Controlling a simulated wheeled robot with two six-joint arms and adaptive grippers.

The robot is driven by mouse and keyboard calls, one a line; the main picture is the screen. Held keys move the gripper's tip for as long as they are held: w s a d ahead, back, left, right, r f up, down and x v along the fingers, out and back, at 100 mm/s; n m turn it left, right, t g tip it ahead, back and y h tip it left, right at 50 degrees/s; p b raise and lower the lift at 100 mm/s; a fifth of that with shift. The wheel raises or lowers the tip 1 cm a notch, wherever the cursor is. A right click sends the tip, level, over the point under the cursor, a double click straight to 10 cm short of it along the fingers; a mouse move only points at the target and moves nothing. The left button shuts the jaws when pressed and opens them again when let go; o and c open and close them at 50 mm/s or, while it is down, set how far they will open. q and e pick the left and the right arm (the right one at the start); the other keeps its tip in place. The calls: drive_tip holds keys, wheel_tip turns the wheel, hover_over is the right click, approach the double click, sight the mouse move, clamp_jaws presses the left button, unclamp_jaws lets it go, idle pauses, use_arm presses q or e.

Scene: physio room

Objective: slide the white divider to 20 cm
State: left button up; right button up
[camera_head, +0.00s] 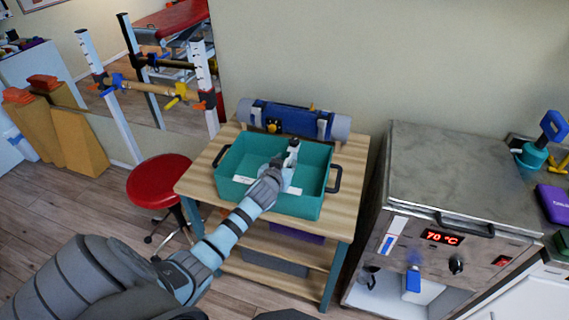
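A teal tray (314,204) with dark side handles stands on a wooden trolley. My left arm reaches into it from the front left. My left gripper (287,157) is over the middle of the tray, pointing toward its back wall. It is small, and I cannot tell whether its fingers are open or shut. Small white patches (293,190) show inside the tray on both sides of my wrist. I cannot make out the white divider clearly; my gripper and wrist cover the tray's middle. No scale can be read. My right gripper is out of view.
A blue case with a grey roll (340,127) lies on the trolley (345,190) behind the tray. A red stool (160,181) stands to the left. A steel heating cabinet (450,180) showing 70 °C stands close on the right.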

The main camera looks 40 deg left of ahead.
use_arm(q)
drive_tip(key=v, duration=1.2)
